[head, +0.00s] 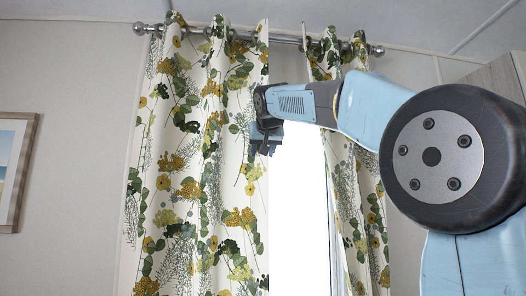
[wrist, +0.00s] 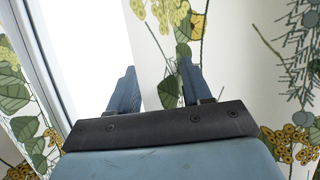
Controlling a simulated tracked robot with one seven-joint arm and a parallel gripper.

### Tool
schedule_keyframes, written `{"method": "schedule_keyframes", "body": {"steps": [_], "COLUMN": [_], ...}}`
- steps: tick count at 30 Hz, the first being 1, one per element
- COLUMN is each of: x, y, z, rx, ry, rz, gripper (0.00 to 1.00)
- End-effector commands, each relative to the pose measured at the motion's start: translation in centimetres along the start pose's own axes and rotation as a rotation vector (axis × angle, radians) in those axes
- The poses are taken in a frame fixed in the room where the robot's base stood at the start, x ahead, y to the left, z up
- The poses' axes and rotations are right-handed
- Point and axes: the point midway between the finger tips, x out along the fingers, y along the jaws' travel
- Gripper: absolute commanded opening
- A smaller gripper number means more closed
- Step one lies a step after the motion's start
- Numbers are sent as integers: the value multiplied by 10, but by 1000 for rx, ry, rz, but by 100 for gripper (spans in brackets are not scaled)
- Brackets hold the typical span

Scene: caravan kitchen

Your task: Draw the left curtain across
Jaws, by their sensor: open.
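The left curtain (head: 198,170), white with green and yellow flowers, hangs in folds from a metal rod (head: 285,40). Its right edge borders the bright window gap.
The right curtain (head: 352,190) hangs right of the window gap (head: 298,200), partly behind my arm. A framed picture (head: 14,165) is on the left wall. A wooden cabinet (head: 500,78) is at the upper right.

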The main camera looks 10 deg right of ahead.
Motion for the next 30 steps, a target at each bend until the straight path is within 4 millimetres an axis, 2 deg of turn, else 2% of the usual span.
{"method": "schedule_keyframes", "body": {"steps": [4,8,21,30], "x": [-6,-22,-105,-135], "y": [-1,-1,-1,0], "z": [0,0,0,1], "rx": [0,0,0,0], "ry": [0,1,2,0], "rz": [-2,-3,-1,0], "gripper": [49,49,49,49]}}
